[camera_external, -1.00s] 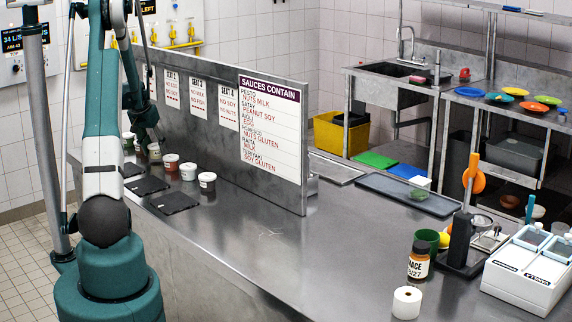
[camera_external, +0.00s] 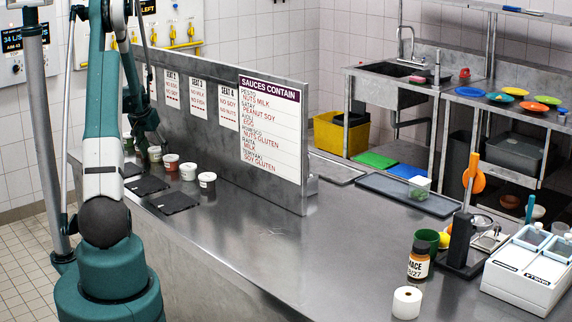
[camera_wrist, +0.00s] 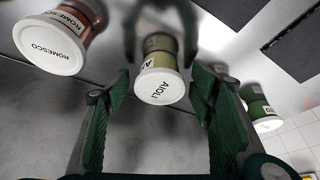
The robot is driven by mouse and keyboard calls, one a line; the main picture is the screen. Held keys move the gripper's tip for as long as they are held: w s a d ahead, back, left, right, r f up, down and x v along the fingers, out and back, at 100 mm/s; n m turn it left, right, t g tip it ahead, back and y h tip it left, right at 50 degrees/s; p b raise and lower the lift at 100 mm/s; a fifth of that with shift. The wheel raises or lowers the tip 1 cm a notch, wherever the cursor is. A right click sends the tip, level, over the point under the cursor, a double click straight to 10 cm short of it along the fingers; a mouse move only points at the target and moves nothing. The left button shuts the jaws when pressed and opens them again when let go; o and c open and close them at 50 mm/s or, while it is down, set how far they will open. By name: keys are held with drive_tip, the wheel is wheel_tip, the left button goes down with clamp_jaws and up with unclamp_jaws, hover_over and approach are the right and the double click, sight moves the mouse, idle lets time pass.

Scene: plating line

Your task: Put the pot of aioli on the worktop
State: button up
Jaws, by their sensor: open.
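The pot of aioli (camera_wrist: 160,72) has a white lid lettered AIOLI and a pale yellow-green body. In the wrist view it stands between the two green fingers of my gripper (camera_wrist: 158,112), which are apart with a gap on each side of the pot. In the external view the aioli pot (camera_external: 155,154) stands on the steel worktop (camera_external: 265,245) at the foot of the upright panel, partly beside my arm. My gripper (camera_external: 142,135) is low over the row of pots there, its fingertips hard to make out.
The romesco pot (camera_wrist: 60,40) is close on the left in the wrist view, and a green pot (camera_wrist: 262,112) is on the right. Two more pots (camera_external: 188,172) (camera_external: 207,181) stand in the row. The panel (camera_external: 220,100) rises behind them. Dark mats (camera_external: 174,202) lie in front.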

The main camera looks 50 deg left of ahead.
drive_tip(key=shift+r, duration=0.15)
drive_tip(key=v, duration=1.2)
drive_tip(key=shift+p, duration=0.45)
drive_tip(key=shift+d, duration=0.1)
idle(0.5)
drive_tip(key=w+d+r+m, duration=0.15)
drive_tip(key=d+r, duration=0.35)
drive_tip(key=d, duration=0.9)
drive_tip(key=w+d+r+t, duration=0.15)
drive_tip(key=d+r, duration=0.35)
drive_tip(key=d, duration=0.8)
drive_tip(key=w+d+r+m, duration=0.1)
drive_tip(key=w+d+r, duration=0.3)
drive_tip(key=d, duration=1)
drive_tip(key=s+d+r, duration=0.1)
drive_tip(key=s+d, duration=0.2)
drive_tip(key=d, duration=0.3)
drive_tip(key=s+d+r+m, duration=0.1)
drive_tip(key=s+d, duration=0.1)
drive_tip(key=d, duration=0.5)
drive_tip(key=s+d+r, duration=0.1)
drive_tip(key=s+d, duration=0.2)
drive_tip(key=d, duration=0.3)
drive_tip(key=s+d+f+m+t+h, duration=0.1)
drive_tip(key=s+d+f, duration=0.3)
drive_tip(key=s+d, duration=0.8)
drive_tip(key=d+m+h, duration=0.1)
drive_tip(key=d, duration=0.1)
drive_tip(key=shift+s+d+t, duration=0.25)
drive_tip(key=shift+d+t, duration=0.1)
